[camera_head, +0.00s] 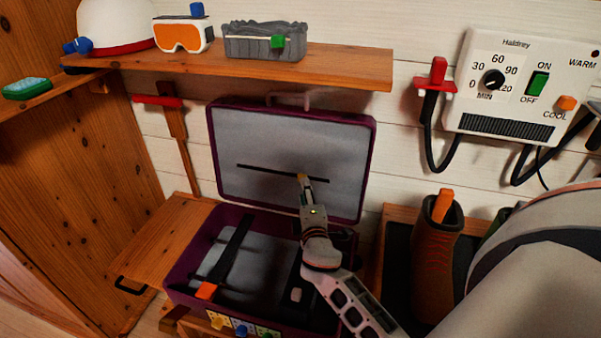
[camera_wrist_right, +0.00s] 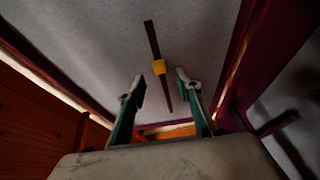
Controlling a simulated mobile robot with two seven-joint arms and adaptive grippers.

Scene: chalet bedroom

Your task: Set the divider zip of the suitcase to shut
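The purple suitcase (camera_head: 178,272) stands open, its grey-lined lid (camera_head: 255,150) raised against the wall. The divider zip (camera_head: 262,170) is a dark line across the lid lining. In the right wrist view the zip (camera_wrist_right: 152,38) runs up the picture, with a yellow pull (camera_wrist_right: 159,67) partway along it. My right gripper (camera_head: 304,178) is in front of the zip's right part in the head view, which hides the pull there. In the wrist view the right gripper (camera_wrist_right: 160,85) is open, with the pull between and just beyond its fingertips; no contact shows. My left gripper is out of view.
A shelf (camera_head: 345,70) with goggles (camera_head: 183,35), a grey basket (camera_head: 264,42) and a helmet (camera_head: 115,25) runs above the lid. A dryer panel (camera_head: 520,85) hangs at right. A brown boot (camera_head: 437,260) stands right of my arm. Dark straps (camera_head: 228,255) cross the suitcase base.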

